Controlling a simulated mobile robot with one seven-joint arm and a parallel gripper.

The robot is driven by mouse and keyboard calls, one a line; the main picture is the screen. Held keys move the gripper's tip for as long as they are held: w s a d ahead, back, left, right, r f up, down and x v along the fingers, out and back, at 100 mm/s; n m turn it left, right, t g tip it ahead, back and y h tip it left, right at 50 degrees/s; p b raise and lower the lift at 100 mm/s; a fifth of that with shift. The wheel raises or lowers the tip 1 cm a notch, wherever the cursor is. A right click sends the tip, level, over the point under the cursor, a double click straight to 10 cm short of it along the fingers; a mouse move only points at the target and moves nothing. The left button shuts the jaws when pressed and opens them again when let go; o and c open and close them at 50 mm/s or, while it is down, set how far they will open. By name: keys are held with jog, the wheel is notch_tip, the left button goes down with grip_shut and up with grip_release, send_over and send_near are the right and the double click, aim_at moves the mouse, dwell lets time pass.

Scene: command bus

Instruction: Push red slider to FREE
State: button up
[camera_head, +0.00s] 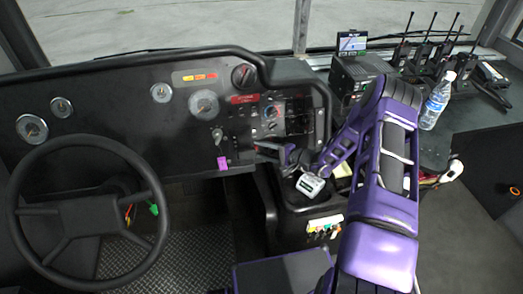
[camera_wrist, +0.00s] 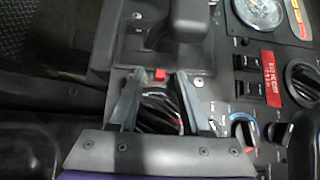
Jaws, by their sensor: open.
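The red slider (camera_wrist: 160,75) is a small red block in the wrist view, on the dark panel at the base of a raised black housing. My gripper (camera_wrist: 156,82) is open, with one finger on each side of the slider in the picture. The slider lies between the fingertips, and I see gaps beside it; whether anything touches is unclear. In the head view my gripper (camera_head: 262,150) is at the dashboard's lower right, and the slider cannot be made out there. No FREE lettering is legible.
The wrist view shows a gauge (camera_wrist: 259,12), black switches beside a red label (camera_wrist: 269,76), and knobs. In the head view a steering wheel (camera_head: 88,200) stands left, a purple tag (camera_head: 222,163) hangs nearby, and a bottle (camera_head: 437,101) and radios stand right.

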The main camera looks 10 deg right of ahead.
jog(key=shift+w+a, duration=0.15)
grip_shut()
dwell(1.4)
